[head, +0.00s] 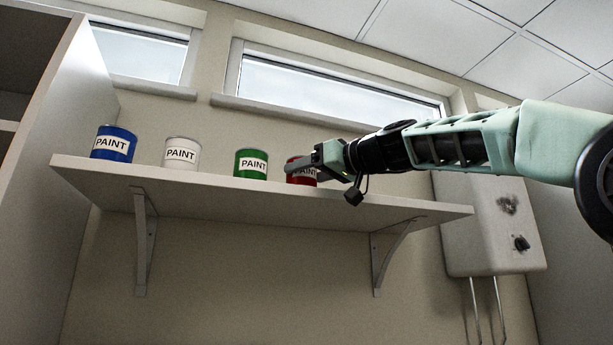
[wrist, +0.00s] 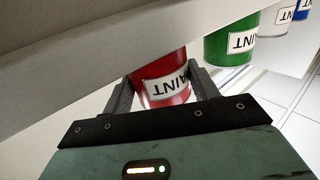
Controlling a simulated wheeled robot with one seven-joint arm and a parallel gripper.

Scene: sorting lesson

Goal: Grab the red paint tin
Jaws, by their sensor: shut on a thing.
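The red paint tin (head: 303,179) stands at the right of the row on the wall shelf (head: 400,205), partly hidden behind my gripper (head: 301,166). In the wrist view the red tin (wrist: 163,76) sits between the two fingers of my gripper (wrist: 161,90), one on each side, and the view is upside down. My gripper is shut on the red tin. The tin appears to rest on the shelf, but its contact with the board is not clear. Its label is partly covered in the head view.
A green tin (head: 251,164), a white tin (head: 182,153) and a blue tin (head: 114,143) stand to the left on the shelf. A tall cabinet (head: 60,120) is at the left end. A wall heater (head: 487,225) hangs at the right. The shelf's right end is clear.

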